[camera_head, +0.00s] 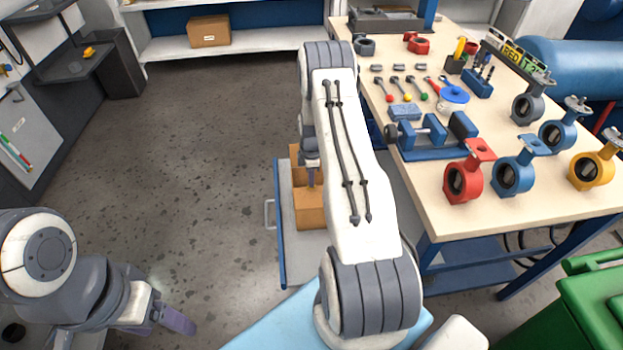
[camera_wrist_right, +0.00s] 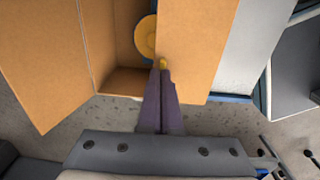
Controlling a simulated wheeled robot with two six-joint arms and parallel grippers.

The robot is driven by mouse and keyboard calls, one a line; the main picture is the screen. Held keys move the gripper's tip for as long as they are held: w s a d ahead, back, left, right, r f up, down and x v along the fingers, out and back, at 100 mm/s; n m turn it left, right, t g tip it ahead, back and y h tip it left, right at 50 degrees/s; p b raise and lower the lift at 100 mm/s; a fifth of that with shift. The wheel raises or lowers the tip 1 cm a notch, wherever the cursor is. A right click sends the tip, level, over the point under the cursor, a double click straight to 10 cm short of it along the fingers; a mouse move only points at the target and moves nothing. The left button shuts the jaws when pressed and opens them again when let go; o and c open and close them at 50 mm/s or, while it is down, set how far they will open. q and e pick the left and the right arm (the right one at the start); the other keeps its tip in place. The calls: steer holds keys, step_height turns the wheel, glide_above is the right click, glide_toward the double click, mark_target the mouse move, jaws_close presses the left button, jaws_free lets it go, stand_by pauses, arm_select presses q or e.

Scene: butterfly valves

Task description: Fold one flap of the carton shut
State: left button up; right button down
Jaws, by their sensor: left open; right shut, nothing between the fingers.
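The cardboard carton (camera_head: 309,212) stands on a blue-edged cart, partly hidden behind my right arm in the head view. In the right wrist view its opening shows between a wide flap (camera_wrist_right: 45,60) on the left and another flap (camera_wrist_right: 197,48) on the right. A round yellow and blue part (camera_wrist_right: 146,37) lies inside. My right gripper (camera_wrist_right: 162,72) is shut and empty, its tips at the inner edge of the right-hand flap; contact cannot be told. It also shows over the carton in the head view (camera_head: 311,180). My left gripper (camera_head: 178,320) is open, low over the floor, away from the carton.
The cart (camera_head: 283,238) has a side handle. A workbench (camera_head: 425,205) on the right bears a vise (camera_head: 435,135), tools and several butterfly valves, including a red one (camera_head: 466,175). A green bin (camera_head: 585,305) is at lower right. Floor left of the cart is clear.

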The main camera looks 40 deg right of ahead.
steer(key=shift+s+a+f, duration=0.1)
steer(key=shift+f, duration=0.45)
steer(key=shift+r, duration=0.15)
steer(key=shift+r+p, duration=0.75)
steer(key=shift+r, duration=0.05)
step_height(320, 180, up, 4)
steer(key=p, duration=0.3)
steer(key=shift+f, duration=0.1)
step_height(320, 180, up, 10)
steer(key=shift+f, duration=0.2)
